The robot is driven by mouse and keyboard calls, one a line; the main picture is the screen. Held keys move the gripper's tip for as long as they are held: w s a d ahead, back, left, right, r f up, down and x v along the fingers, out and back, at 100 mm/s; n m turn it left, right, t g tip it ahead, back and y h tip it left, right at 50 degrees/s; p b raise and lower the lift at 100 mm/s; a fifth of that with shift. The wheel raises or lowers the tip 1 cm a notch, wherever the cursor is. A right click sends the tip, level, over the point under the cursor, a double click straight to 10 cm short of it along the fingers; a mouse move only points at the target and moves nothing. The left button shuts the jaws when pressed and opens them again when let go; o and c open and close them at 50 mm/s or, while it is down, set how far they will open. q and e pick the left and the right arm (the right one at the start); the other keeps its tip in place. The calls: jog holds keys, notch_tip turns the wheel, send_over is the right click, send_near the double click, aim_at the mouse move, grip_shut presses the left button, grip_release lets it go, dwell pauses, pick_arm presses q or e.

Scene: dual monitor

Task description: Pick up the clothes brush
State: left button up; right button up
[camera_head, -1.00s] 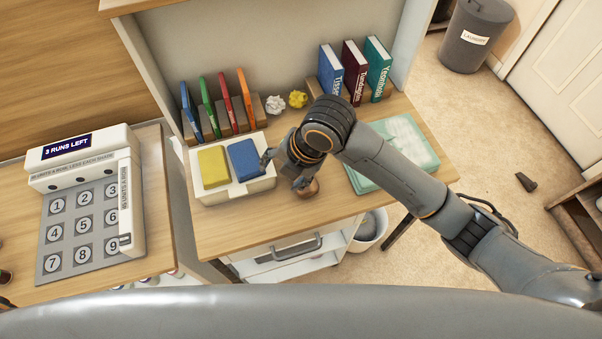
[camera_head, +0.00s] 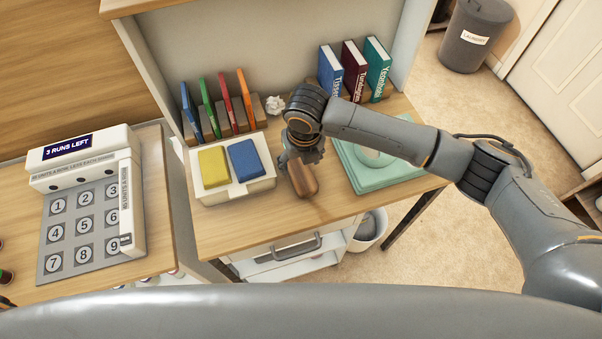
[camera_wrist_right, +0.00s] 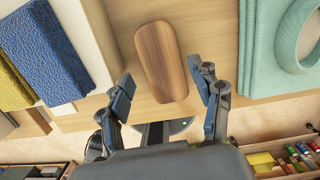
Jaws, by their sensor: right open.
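The clothes brush shows as a brown wooden oblong (camera_head: 303,179) lying on the desk, between the white sponge tray and the mint-green tray. Its bristles are not visible. It also shows in the right wrist view as a rounded wooden block (camera_wrist_right: 161,61). My right gripper (camera_head: 291,158) is above the desk at the brush's far-left end. In the right wrist view my right gripper (camera_wrist_right: 163,92) is open, its fingers spread to either side of the brush's near end, with nothing held. My left gripper is not in view.
A white tray (camera_head: 236,192) with yellow and blue sponges is close on the left. A mint-green tray (camera_head: 391,181) is close on the right. Upright books (camera_head: 354,69), colored folders (camera_head: 226,103) and crumpled white paper (camera_head: 275,105) stand behind. The desk's front strip is clear.

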aim_at(301, 171)
notch_tip(301, 171, down, 5)
jog(key=shift+s+d+p, duration=0.1)
jog(key=shift+d+p, duration=0.05)
jog(key=shift+p, duration=0.3)
jog(key=shift+f, duration=0.3)
jog(key=c, duration=1)
jog(key=shift+r, duration=0.15)
jog(key=shift+r, duration=0.6)
jog(key=s+a+r+b, duration=0.1)
jog(key=s+a+r, duration=0.1)
jog(key=a+r, duration=0.2)
jog(key=s+a+r+b, duration=0.1)
jog(key=s+a+r, duration=0.1)
jog(key=a+r, duration=0.1)
jog(key=s+a+r+b, duration=0.1)
jog(key=s+a+r, duration=0.1)
jog(key=a+r, duration=0.2)
jog(key=shift+s+a+r, duration=0.15)
jog(key=shift+a, duration=0.2)
jog(key=shift+s+a+r, duration=0.15)
jog(key=shift+a, duration=0.2)
